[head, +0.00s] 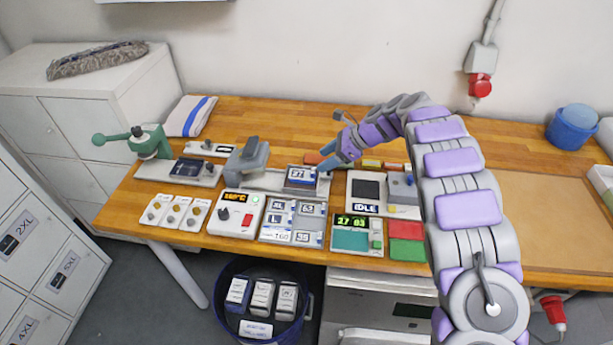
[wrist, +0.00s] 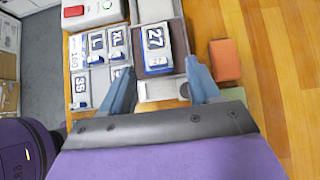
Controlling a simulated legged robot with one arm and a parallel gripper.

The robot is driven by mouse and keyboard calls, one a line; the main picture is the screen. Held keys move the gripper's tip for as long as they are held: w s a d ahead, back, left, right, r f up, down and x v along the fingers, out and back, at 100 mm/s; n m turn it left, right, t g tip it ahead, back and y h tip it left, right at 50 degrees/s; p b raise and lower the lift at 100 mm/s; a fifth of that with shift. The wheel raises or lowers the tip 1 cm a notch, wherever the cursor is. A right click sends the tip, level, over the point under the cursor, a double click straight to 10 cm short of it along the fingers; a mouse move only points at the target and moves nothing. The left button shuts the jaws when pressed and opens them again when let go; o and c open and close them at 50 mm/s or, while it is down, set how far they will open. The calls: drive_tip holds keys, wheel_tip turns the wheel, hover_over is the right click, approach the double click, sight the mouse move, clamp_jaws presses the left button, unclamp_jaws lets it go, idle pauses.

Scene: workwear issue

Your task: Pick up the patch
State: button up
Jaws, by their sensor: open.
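In the head view this patch (head: 300,175) sits near the middle of the bench. My gripper (head: 326,157) is open and empty, just above and behind the tray. In the wrist view its blue fingertips (wrist: 158,76) stand on either side of the near end of the patch, apart from each other. Whether they are down at patch height I cannot tell.
A rack of labelled patches (head: 292,222) stands in front of the tray. An orange block (wrist: 225,60) lies close beside the right finger. Bare wood continues beyond it.

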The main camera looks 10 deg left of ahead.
sight(312, 170)
drive_tip(key=f, duration=0.1)
drive_tip(key=a+f+b, duration=0.2)
drive_tip(key=f, duration=0.1)
drive_tip(key=shift+s+a+f, duration=0.1)
drive_tip(key=shift+s+a, duration=0.15)
drive_tip(key=shift+a+f, duration=0.2)
drive_tip(key=shift+a, duration=0.2)
drive_tip(key=shift+c, duration=0.4)
clamp_jaws()
drive_tip(key=shift+r, duration=0.1)
